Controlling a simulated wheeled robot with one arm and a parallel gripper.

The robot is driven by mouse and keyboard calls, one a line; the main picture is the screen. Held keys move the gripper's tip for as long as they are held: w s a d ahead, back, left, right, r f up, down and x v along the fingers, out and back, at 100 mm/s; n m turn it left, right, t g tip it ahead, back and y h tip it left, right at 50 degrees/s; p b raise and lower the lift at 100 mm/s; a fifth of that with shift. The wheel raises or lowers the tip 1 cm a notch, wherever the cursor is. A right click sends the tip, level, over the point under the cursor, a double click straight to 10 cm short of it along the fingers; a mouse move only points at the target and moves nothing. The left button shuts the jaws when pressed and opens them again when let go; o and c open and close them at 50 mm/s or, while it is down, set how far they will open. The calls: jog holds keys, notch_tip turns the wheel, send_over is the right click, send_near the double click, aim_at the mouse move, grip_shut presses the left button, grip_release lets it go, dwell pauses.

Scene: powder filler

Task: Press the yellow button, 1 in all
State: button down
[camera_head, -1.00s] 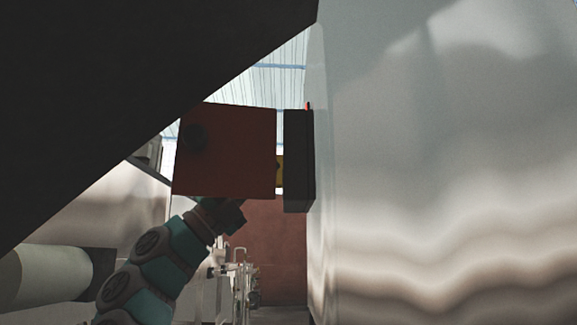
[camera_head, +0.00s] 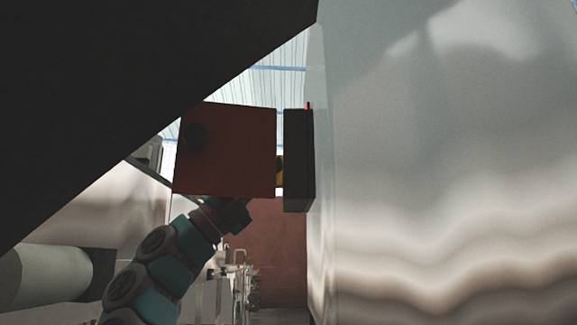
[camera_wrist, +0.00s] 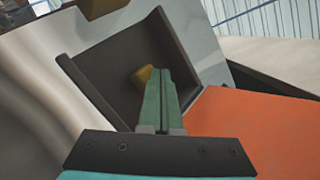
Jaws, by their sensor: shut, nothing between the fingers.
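In the wrist view my gripper (camera_wrist: 163,75) is shut and empty, its green fingers side by side. A yellow piece (camera_wrist: 143,75), likely the button, shows just behind and left of the fingertips, in front of a dark panel with raised edges (camera_wrist: 105,70). The fingers partly cover it, and I cannot tell whether they touch it. A second yellow piece (camera_wrist: 100,8) is cut off at the top edge. In the head view a bit of yellow (camera_head: 280,172) shows between a dark red box and the dark panel (camera_head: 297,160). My fingers are hidden there.
The dark red box (camera_head: 225,150) hides much of the panel area; an orange surface (camera_wrist: 255,130) fills the wrist view's right. A large shiny metal wall (camera_head: 440,170) stands right of the panel. Pipework (camera_head: 240,280) is in the background. A black shape blocks the upper left.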

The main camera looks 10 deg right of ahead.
jog(key=shift+s+d+b, duration=0.1)
jog(key=shift+d+b, duration=0.2)
jog(key=shift+d, duration=0.25)
dwell(0.7)
jog(key=shift+a+p, duration=0.45)
jog(key=shift+a, duration=0.5)
jog(key=a+p, duration=0.1)
jog(key=a, duration=0.1)
jog(key=w+a+p, duration=0.1)
jog(key=a+p, duration=0.1)
jog(key=a, duration=0.1)
jog(key=shift+w, duration=0.15)
dwell(0.9)
